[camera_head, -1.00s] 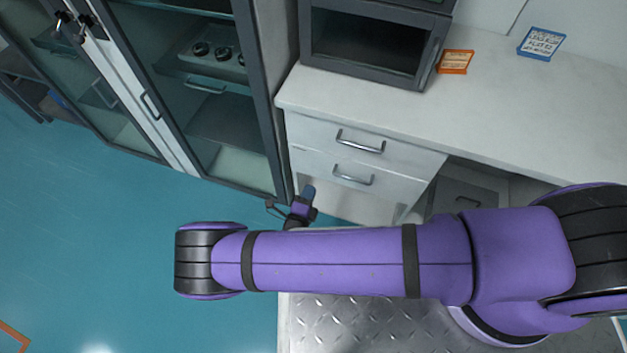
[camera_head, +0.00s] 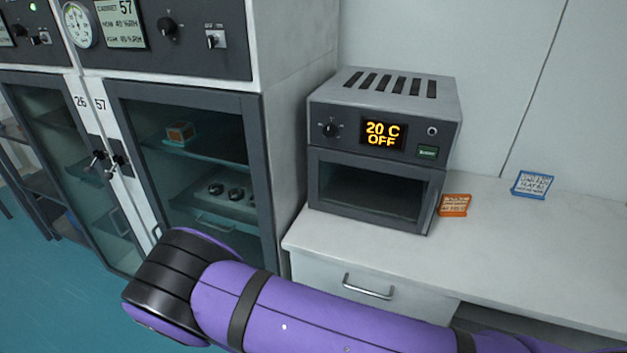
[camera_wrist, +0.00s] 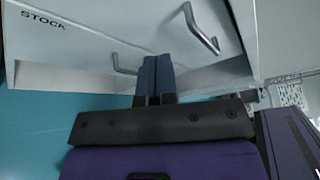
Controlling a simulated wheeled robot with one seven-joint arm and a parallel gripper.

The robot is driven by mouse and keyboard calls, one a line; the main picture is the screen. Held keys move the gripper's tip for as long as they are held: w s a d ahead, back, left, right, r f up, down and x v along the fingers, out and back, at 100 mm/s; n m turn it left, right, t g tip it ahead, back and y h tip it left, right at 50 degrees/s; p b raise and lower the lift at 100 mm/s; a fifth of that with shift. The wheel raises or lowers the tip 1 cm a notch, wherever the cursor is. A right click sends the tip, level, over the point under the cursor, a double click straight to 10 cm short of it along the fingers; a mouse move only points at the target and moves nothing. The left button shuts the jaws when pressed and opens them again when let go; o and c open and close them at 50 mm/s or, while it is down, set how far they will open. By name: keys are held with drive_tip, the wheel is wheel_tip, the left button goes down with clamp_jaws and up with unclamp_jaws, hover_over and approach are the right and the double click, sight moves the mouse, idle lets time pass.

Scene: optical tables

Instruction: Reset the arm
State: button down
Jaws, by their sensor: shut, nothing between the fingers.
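My gripper (camera_wrist: 156,78) shows in the wrist view with its two blue-grey fingers together and nothing between them. It points toward the white drawer fronts (camera_wrist: 130,40), close to a metal drawer handle (camera_wrist: 124,65). I cannot tell whether the fingertips touch anything. In the head view my purple arm crosses the bottom of the picture, and the gripper is out of sight there.
A small oven (camera_head: 375,190) reading "20 C OFF" stands on the white counter (camera_head: 500,250). Glass-door cabinet 57 (camera_head: 200,170) stands at left. Teal floor (camera_head: 60,285) is open at lower left.

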drive_tip(key=w+d+r+m+g, duration=0.2)
drive_tip(key=r+m+g, duration=0.15)
drive_tip(key=r, duration=0.25)
drive_tip(key=w+d+r+m+g, duration=0.1)
drive_tip(key=d+r+m+g, duration=0.1)
drive_tip(key=r+m, duration=0.3)
drive_tip(key=w+d+r+m+g, duration=0.2)
drive_tip(key=r+m, duration=0.1)
drive_tip(key=r, duration=0.5)
drive_tip(key=s+d+r+m+g+y, duration=0.1)
drive_tip(key=d+r+m+g+y, duration=0.1)
drive_tip(key=d+r+m, duration=0.55)
drive_tip(key=s+d+r+m+g+y, duration=0.1)
drive_tip(key=d+r+m+g+y, duration=0.2)
drive_tip(key=r, duration=0.7)
drive_tip(key=s+d+r+m+t+y, duration=0.2)
drive_tip(key=s+d+r+m+y, duration=0.2)
drive_tip(key=s+d+r+m, duration=0.55)
drive_tip(key=s+d+r+m+t+y, duration=0.2)
drive_tip(key=s+d+r+m+t, duration=0.2)
drive_tip(key=s+r+m, duration=0.3)
drive_tip(key=shift+s+d+r+m, duration=0.35)
drive_tip(key=shift+s+d+r, duration=0.55)
drive_tip(key=shift+s, duration=1.5)
drive_tip(key=shift+a+r, duration=0.15)
drive_tip(key=shift+a, duration=0.05)
